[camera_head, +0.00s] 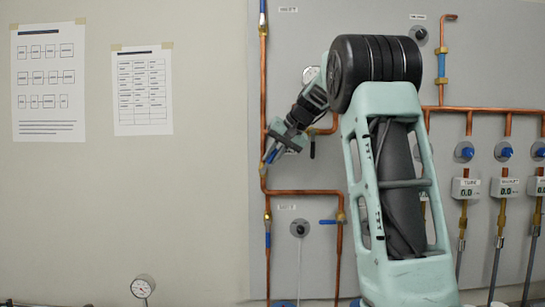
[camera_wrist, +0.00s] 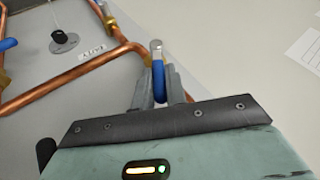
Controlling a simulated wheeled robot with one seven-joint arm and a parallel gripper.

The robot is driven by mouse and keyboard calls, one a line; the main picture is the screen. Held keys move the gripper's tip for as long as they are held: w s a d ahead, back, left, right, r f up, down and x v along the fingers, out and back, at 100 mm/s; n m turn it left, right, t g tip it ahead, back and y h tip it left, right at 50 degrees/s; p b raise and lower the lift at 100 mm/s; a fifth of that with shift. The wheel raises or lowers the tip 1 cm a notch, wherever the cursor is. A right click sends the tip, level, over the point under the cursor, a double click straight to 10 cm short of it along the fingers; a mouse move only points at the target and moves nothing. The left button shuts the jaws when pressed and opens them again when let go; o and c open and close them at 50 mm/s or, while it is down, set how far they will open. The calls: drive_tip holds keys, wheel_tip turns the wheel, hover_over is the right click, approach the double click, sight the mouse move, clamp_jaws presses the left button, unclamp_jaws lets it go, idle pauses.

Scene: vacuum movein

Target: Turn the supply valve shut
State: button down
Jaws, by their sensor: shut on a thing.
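A blue valve handle (camera_wrist: 158,82) with a bare metal end shows in the wrist view, between the two grey fingers of my gripper (camera_wrist: 160,92). The fingers are shut on it. In the head view my gripper (camera_head: 270,155) reaches to the left vertical copper pipe (camera_head: 264,95), and a bit of the blue handle (camera_head: 272,156) shows at the fingertips. The valve body is largely hidden behind the gripper. I cannot tell from these views how far the handle is turned.
Several blue knobs and small gauge boxes (camera_head: 465,188) line the panel at right. A dial gauge (camera_head: 142,287) stands low. The wall to the left is clear except for two papers.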

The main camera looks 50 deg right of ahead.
drive_tip(key=c, duration=1.4)
unclamp_jaws()
drive_tip(key=shift+c, duration=0.2)
drive_tip(key=b+v, duration=0.1)
drive_tip(key=v, duration=1.6)
drive_tip(key=shift+r+b, duration=0.25)
drive_tip(key=shift+b, duration=0.15)
drive_tip(key=shift+s, duration=0.1)
